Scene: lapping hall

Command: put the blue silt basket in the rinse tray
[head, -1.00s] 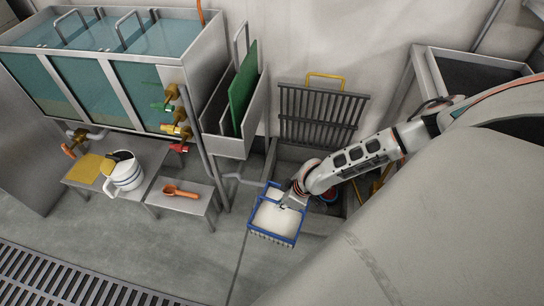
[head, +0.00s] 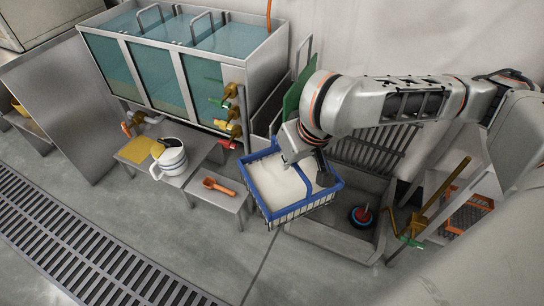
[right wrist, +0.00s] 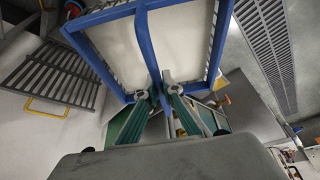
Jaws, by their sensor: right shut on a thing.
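The blue silt basket (head: 318,211) has a blue rim and a pale inside, and a blue bar runs across its top. My right gripper (head: 306,164) is shut on this bar and holds the basket up, slightly tilted. In the right wrist view the two fingertips (right wrist: 155,92) close on the bar of the basket (right wrist: 107,73). A low grey basin (head: 330,246), perhaps the rinse tray, is on the floor behind and to the right of the basket, which hides part of it. My left gripper is not in view.
A glass-sided water tank (head: 155,75) with taps stands at the back left. A red and blue round object (head: 361,216) sits in the basin. A floor grating (head: 75,240) runs at lower left.

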